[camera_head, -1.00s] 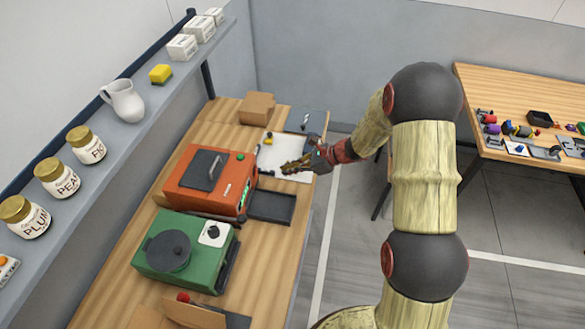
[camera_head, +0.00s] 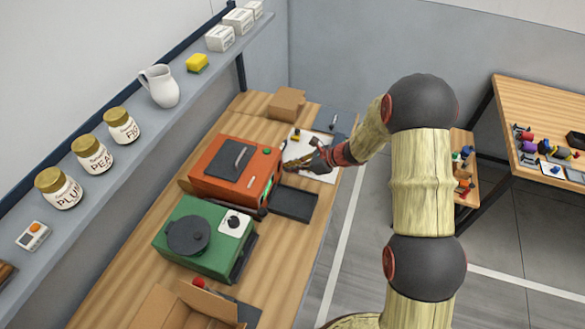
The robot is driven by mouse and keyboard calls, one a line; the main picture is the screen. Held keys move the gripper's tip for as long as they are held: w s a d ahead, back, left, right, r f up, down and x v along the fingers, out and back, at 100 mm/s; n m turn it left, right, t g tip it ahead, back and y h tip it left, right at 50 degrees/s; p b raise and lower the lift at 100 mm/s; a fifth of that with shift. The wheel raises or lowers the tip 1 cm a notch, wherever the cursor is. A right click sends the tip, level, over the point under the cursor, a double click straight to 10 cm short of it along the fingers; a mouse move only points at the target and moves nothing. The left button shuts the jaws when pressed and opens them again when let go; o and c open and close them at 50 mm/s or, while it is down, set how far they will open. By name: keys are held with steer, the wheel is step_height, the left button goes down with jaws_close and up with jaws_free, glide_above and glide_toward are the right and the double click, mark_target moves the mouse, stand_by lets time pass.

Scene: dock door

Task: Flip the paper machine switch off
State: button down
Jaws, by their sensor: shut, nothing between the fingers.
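An orange machine (camera_head: 219,168) with a dark handled lid stands on the wooden bench. Its right-hand face has a green-lit part (camera_head: 266,198), with a black tray (camera_head: 293,204) below it. A green machine (camera_head: 183,248) with a round dark top and a white plate with a black knob (camera_head: 235,222) stands nearer. I cannot tell for sure which is the paper machine, and no switch shows clearly. My gripper (camera_head: 290,164) is shut and empty, just right of the orange machine's far right corner, above a white sheet (camera_head: 318,166). I cannot tell whether it touches the machine.
A cardboard box (camera_head: 287,102) stands at the bench's far end, and an open carton (camera_head: 182,308) at the near end. A shelf (camera_head: 140,142) with jars, a jug and boxes runs along the left wall. Another table (camera_head: 540,110) with small items stands right.

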steer(key=shift+a+r, duration=0.1)
steer(key=shift+w+a+r+h+p, duration=0.2)
steer(key=shift+h+p, duration=0.3)
steer(key=shift+p, duration=0.4)
steer(key=shift+s+a+r+p, duration=0.1)
steer(key=shift+r+p, duration=0.4)
steer(key=shift+r, duration=0.2)
